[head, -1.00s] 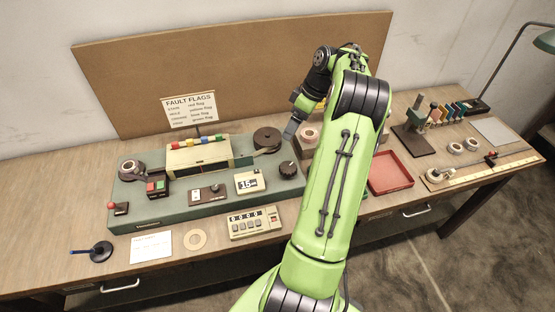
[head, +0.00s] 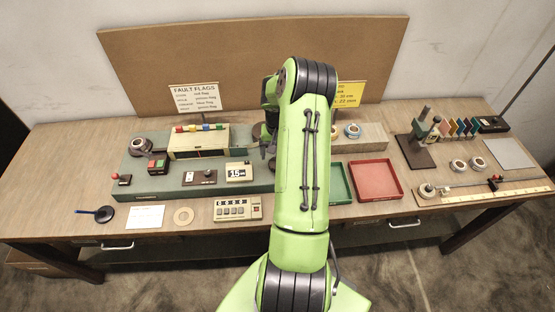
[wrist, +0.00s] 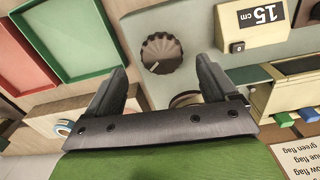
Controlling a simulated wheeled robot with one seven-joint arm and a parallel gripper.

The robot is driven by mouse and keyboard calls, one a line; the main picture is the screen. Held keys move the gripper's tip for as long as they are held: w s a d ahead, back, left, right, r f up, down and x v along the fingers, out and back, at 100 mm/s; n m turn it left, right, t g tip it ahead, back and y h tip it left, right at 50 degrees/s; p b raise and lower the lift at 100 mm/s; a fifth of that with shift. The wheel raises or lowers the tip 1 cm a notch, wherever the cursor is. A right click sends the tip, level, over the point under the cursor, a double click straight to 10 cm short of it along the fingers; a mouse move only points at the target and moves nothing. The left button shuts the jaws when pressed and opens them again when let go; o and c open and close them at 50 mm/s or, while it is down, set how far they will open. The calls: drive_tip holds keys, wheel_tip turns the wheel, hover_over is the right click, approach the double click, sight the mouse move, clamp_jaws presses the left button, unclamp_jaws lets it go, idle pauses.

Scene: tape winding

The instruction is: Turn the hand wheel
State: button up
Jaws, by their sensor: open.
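A dark ribbed knob with a pale pointer mark, which I take for the hand wheel (wrist: 161,53), is on the grey-green machine base in the wrist view. My gripper (wrist: 160,70) is open, with one finger on each side of the knob in the picture. The gap between the fingers looks empty; I cannot tell how far the fingertips are above the knob. In the head view my arm hides the knob, and only part of my dark gripper (head: 268,150) shows left of it.
A length display (wrist: 262,22) reading 15 cm stands beside the knob. A green tray (wrist: 66,30) and a red tray (head: 375,180) lie right of the machine in the head view. A counter box (head: 237,208) stands in front. The fault flags sign (head: 196,98) is behind.

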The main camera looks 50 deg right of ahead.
wheel_tip(320, 180, down, 4)
drive_tip(key=shift+w+f, duration=0.1)
drive_tip(key=shift+f, duration=0.15)
drive_tip(key=c, duration=1.1)
drive_tip(key=shift+o, duration=0.2)
drive_tip(key=shift+n, duration=0.4)
drive_tip(key=n+b, duration=0.3)
drive_tip(key=n, duration=0.1)
drive_tip(key=shift+f+n, duration=0.1)
drive_tip(key=shift+n, duration=0.2)
drive_tip(key=n+b, duration=0.2)
drive_tip(key=n, duration=0.3)
drive_tip(key=shift+n, duration=0.3)
drive_tip(key=o, duration=1.1)
drive_tip(key=shift+c, duration=0.2)
